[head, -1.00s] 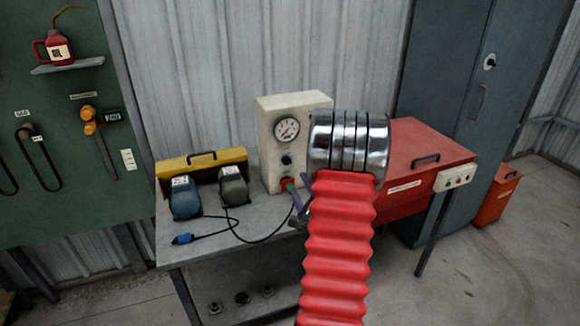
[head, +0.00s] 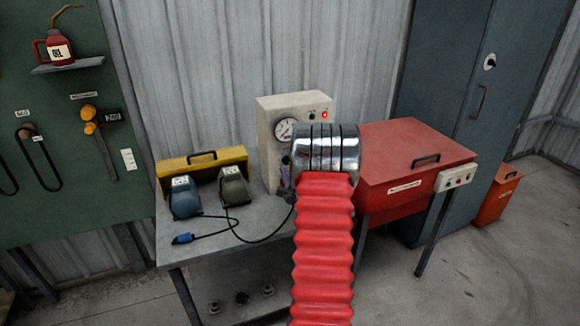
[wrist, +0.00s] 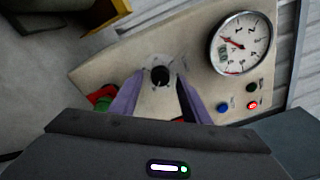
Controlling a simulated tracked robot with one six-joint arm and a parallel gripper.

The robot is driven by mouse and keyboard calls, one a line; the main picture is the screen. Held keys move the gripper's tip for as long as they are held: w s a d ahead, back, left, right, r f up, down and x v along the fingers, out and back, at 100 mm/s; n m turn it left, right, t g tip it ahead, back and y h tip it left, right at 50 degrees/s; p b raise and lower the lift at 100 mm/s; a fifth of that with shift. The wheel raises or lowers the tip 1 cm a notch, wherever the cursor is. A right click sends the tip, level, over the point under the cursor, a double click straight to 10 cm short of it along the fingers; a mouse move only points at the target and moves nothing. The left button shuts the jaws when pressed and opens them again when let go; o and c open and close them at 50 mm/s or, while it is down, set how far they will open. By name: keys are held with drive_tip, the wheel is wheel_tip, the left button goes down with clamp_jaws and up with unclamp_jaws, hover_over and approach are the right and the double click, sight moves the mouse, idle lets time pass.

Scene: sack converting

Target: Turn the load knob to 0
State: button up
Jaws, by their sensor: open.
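The black load knob (wrist: 159,76) sits on the cream face of the gauge box (wrist: 100,70) in the wrist view. The purple fingers of my gripper (wrist: 158,86) are open, one on each side of the knob in the picture. I cannot tell whether they touch it. A small pale mark shows on the knob, but its setting is too small to read. In the head view my gripper (head: 287,178) is at the front of the gauge box (head: 268,112), and the knob is hard to make out there.
A round gauge (wrist: 240,43) is beside the knob, with a lit red lamp (wrist: 252,105) and a blue button (wrist: 222,107). A red-and-green part (wrist: 102,98) lies at the left finger. Two pedals (head: 185,198) and a cable are on the bench; a red cabinet (head: 415,165) stands right.

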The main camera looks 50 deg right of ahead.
drive_tip(key=shift+w+d, duration=0.15)
drive_tip(key=shift+w, duration=0.05)
drive_tip(key=shift+c, duration=0.5)
drive_tip(key=c, duration=0.9)
drive_tip(key=shift+d, duration=0.1)
drive_tip(key=shift+c, duration=0.4)
drive_tip(key=shift+o, duration=0.2)
